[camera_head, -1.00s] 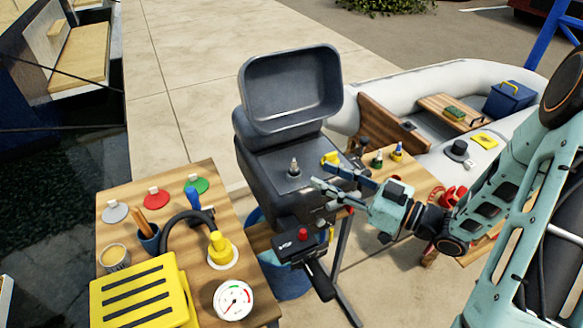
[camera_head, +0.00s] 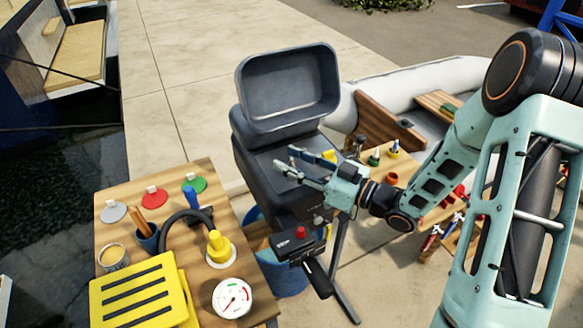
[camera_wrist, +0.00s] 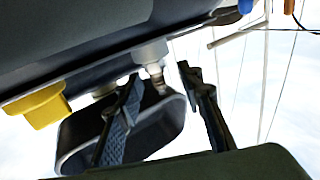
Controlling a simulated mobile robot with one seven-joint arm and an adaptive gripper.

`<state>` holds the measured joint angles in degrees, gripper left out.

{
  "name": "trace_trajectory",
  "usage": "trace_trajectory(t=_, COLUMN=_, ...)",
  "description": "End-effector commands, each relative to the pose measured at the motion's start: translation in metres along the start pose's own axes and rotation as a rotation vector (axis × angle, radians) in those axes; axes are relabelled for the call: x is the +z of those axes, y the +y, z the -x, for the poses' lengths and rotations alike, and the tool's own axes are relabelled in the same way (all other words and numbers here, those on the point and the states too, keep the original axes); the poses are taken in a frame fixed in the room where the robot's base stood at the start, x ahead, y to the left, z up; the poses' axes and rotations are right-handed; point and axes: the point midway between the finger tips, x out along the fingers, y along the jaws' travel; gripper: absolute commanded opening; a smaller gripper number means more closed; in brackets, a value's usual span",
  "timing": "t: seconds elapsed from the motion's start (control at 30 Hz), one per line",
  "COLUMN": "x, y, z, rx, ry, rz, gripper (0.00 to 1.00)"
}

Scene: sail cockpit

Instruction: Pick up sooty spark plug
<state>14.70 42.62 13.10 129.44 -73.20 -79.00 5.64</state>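The spark plug is hidden behind my gripper in the head view, on the flat top of the dark outboard motor (camera_head: 262,160). In the wrist view a pale plug with a metal tip (camera_wrist: 153,67), which looks like the spark plug, shows between the two fingers. It points down in that picture, from the dark surface along the top. My gripper (camera_head: 288,159) is open over the motor top, fingers pointing left. The wrist view also shows my gripper's spread fingers (camera_wrist: 157,85). I cannot tell whether either finger touches the plug. Soot cannot be made out.
The raised motor cowl (camera_head: 288,85) stands behind my gripper. A yellow part (camera_head: 329,156) sits close to the fingers' right. The tiller control (camera_head: 299,246) is in front. A wooden table (camera_head: 119,237) with tools, a gauge and a yellow case stands left. Small bottles (camera_head: 374,158) stand right.

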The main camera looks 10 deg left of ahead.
Motion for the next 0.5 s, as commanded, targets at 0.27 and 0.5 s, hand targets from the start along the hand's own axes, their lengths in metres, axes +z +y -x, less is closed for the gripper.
trace_trajectory(t=0.27, x=-0.0001, y=-0.0001, z=0.0002, rx=0.000, ry=0.000, rz=0.000, gripper=0.03)
trace_trajectory(t=0.5, x=-0.0003, y=-0.0001, z=0.0003, rx=0.000, ry=0.001, rz=0.000, gripper=0.00)
